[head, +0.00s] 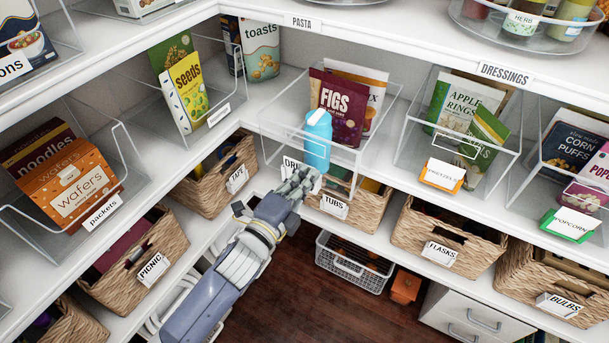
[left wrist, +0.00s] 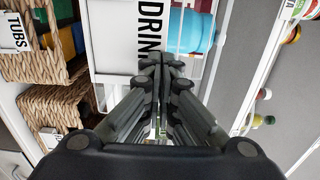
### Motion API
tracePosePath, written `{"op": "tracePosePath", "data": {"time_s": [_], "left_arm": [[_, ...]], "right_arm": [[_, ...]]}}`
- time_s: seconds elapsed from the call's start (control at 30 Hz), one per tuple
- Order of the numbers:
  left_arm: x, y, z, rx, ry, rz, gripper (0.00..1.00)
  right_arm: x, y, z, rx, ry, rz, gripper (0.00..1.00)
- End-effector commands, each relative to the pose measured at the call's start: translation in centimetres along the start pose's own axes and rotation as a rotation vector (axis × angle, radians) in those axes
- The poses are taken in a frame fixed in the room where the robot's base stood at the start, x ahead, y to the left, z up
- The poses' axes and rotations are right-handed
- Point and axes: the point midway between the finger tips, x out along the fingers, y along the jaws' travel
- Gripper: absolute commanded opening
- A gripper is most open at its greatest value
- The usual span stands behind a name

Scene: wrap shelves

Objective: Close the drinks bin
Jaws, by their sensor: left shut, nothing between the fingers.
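The drinks bin (head: 345,157) is a clear bin on the middle shelf near the corner. It holds a blue bottle (head: 317,140), a purple FIGS packet (head: 338,106) and another packet behind. Its front appears to stick out past the shelf edge, above the TUBS basket. My left gripper (head: 301,183) is shut and empty at the bin's front, partly covering its DRINKS label. In the left wrist view the closed fingertips (left wrist: 161,66) are at the lower edge of the label (left wrist: 151,28); contact is unclear. My right gripper is out of view.
Wicker baskets labelled TUBS (head: 365,206), TAPE (head: 213,188) and FLASKS (head: 445,229) sit on the shelf below. A clear apple-rings bin (head: 415,122) stands to the right and a SEEDS bin (head: 215,130) to the left. Dark floor lies underneath.

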Motion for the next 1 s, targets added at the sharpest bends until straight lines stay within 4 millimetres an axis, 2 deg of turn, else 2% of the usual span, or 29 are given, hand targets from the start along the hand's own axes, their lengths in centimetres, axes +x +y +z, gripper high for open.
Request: {"op": "tracePosePath", "data": {"time_s": [0.37,0.53,0.67,1.0], "left_arm": [[0.2,0.0,0.0,0.0,0.0,0.0,0.0],[1.3,-0.1,-0.1,0.0,0.001,-0.002,0.0],[3.0,-0.1,0.0,0.002,0.001,-0.002,0.0],[9.2,0.0,0.0,0.002,0.001,-0.003,0.0]], "right_arm": [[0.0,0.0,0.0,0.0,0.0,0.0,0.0],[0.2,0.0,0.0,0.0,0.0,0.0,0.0],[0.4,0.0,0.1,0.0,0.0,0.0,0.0],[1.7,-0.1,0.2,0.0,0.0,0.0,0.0]]}}
